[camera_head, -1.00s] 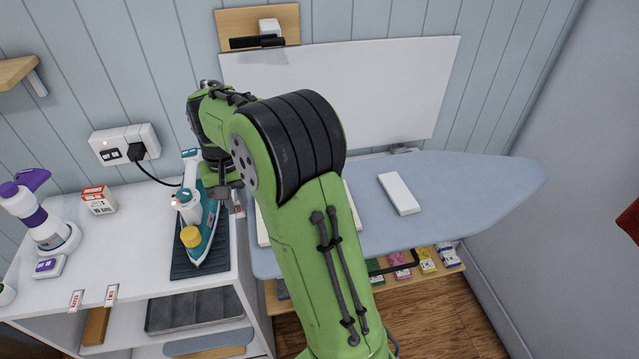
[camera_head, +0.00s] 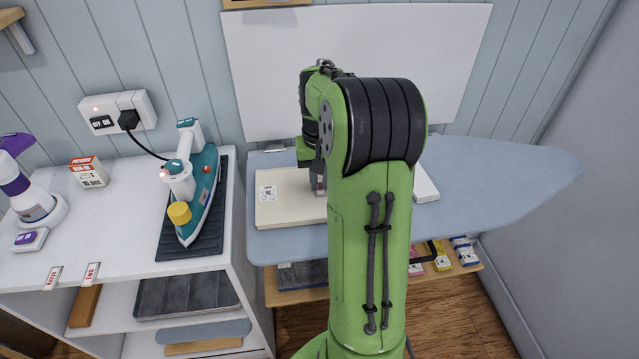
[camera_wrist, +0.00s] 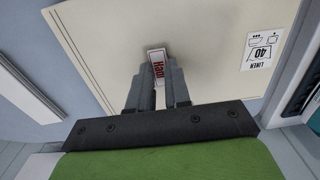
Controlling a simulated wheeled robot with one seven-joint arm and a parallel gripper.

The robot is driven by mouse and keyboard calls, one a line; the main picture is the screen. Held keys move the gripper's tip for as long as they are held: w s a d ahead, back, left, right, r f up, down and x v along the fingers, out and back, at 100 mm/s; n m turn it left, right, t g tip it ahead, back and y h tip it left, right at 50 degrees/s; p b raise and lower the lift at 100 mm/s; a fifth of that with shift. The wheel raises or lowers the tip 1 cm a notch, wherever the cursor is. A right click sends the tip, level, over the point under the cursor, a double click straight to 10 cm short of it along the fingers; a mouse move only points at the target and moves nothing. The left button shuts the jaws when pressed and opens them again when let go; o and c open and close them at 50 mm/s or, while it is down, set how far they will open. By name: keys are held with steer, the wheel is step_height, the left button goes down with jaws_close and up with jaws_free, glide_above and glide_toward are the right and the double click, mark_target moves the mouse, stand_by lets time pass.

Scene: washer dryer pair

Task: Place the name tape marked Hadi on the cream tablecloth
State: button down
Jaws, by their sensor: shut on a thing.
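The cream tablecloth (camera_head: 290,205) lies folded on the ironing board, left of my arm. It fills much of the wrist view (camera_wrist: 100,45), with a printed LINEN 40 label at its right. My gripper (camera_head: 318,180) is over the cloth, partly hidden by my arm. In the wrist view my gripper (camera_wrist: 157,78) is shut on a small white name tape (camera_wrist: 157,58) with red edges and red letters, of which "Had" is readable. The tape is over the cloth; I cannot tell whether it touches it.
The ironing board (camera_head: 510,185) is clear to the right, beyond a white folded item (camera_head: 426,186). A teal iron (camera_head: 200,195) stands on a dark mat on the white counter (camera_head: 115,225). Two other tapes (camera_head: 53,277) (camera_head: 91,273) sit at the counter's front edge.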

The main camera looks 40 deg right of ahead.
mark_target(320, 186)
steer(key=c, duration=1.1)
jaws_free()
steer(key=shift+f, duration=0.15)
step_height(320, 186, up, 12)
steer(key=p, duration=0.5)
steer(key=s+a+r+n+t+h, duration=0.1)
steer(key=s+a+r+n+t, duration=0.25)
steer(key=a, duration=0.95)
steer(key=s+a+n, duration=0.1)
steer(key=s+a, duration=0.2)
steer(key=s, duration=0.1)
steer(key=s+a+f+n+t, duration=0.1)
steer(key=s+a, duration=0.2)
steer(key=s, duration=0.1)
steer(key=s+a+f+n+t+y, duration=0.1)
steer(key=s+a, duration=0.3)
steer(key=shift+a+n, duration=0.1)
steer(key=shift+n, duration=0.25)
steer(key=shift+r, duration=0.1)
